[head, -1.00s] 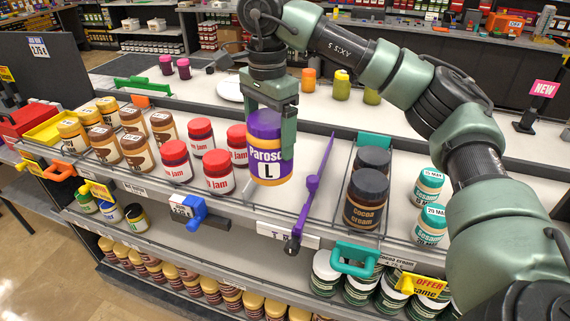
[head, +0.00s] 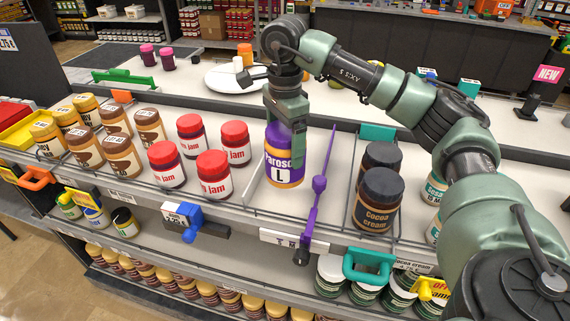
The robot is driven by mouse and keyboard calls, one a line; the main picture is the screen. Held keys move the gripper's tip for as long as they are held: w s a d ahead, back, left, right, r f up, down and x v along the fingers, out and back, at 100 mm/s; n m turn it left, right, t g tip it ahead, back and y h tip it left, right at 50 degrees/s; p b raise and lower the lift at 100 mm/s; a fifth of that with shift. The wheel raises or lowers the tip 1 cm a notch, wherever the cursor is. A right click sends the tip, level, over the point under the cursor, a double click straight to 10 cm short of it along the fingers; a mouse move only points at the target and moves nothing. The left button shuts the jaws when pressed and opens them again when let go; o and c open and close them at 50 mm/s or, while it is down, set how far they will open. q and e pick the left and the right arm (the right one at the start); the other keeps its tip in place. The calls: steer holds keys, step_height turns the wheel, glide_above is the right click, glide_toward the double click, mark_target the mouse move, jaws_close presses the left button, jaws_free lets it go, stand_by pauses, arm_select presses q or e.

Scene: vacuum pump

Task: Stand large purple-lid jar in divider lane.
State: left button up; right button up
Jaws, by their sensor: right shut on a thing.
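The jar is upright in the lane between the red-lid jam jars and the purple divider (head: 318,185). I cannot tell whether its base touches the shelf. The lane (head: 255,197) is bare in front of the jar. My left gripper is not in view.
Several red-lid jam jars (head: 213,175) stand close on the left. Dark cocoa cream jars (head: 377,199) stand right of the purple divider. A blue clip (head: 186,220) sits on the shelf's front edge. A white plate (head: 228,79) lies behind.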

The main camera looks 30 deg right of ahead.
steer(key=shift+s+f, duration=0.1)
steer(key=shift+f, duration=0.7)
step_height(320, 180, down, 4)
steer(key=shift+r+p, duration=0.15)
steer(key=shift+p, duration=0.45)
steer(key=shift+f, duration=0.45)
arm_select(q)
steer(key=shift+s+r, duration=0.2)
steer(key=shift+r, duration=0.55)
arm_select(e)
steer(key=o, duration=1.9)
steer(key=shift+f, duration=0.1)
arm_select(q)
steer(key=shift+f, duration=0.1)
arm_select(e)
steer(key=shift+o, duration=0.2)
